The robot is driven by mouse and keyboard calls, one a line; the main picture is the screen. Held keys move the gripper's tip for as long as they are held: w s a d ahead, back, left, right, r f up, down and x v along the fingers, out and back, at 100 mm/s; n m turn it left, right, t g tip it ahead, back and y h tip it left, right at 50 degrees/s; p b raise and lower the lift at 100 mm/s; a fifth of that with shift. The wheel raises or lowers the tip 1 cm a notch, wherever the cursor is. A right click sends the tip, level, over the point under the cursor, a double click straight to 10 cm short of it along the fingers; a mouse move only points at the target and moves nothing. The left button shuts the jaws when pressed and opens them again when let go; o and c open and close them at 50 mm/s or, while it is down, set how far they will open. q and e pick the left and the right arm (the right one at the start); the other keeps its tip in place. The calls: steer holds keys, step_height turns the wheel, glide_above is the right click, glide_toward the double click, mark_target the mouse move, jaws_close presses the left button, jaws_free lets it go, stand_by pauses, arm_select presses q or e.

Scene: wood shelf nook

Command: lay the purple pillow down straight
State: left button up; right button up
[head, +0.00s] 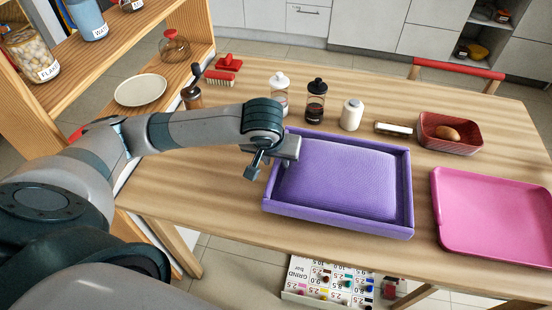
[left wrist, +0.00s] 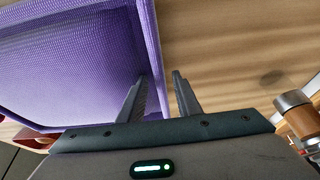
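The purple pillow (head: 337,178) lies inside a purple tray (head: 335,226) on the wooden table, right of centre in the head view. It looks flat and puffed in the middle, and roughly lined up with the tray walls. My left gripper (head: 268,165) is at the tray's left wall. In the left wrist view its two fingers (left wrist: 158,80) stand apart, one on each side of the tray wall (left wrist: 152,50), with a small gap visible on the outer side. The gripper hides part of the left wall. My right gripper is not in view.
A pink tray (head: 495,215) is on the right, with a red basket (head: 450,134) behind it. Bottles (head: 315,102), a white jar (head: 351,115) and a pepper mill (head: 192,90) stand along the back. A wooden shelf (head: 90,60) is on the left.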

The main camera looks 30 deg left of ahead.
arm_select(q)
steer(key=shift+r, duration=0.1)
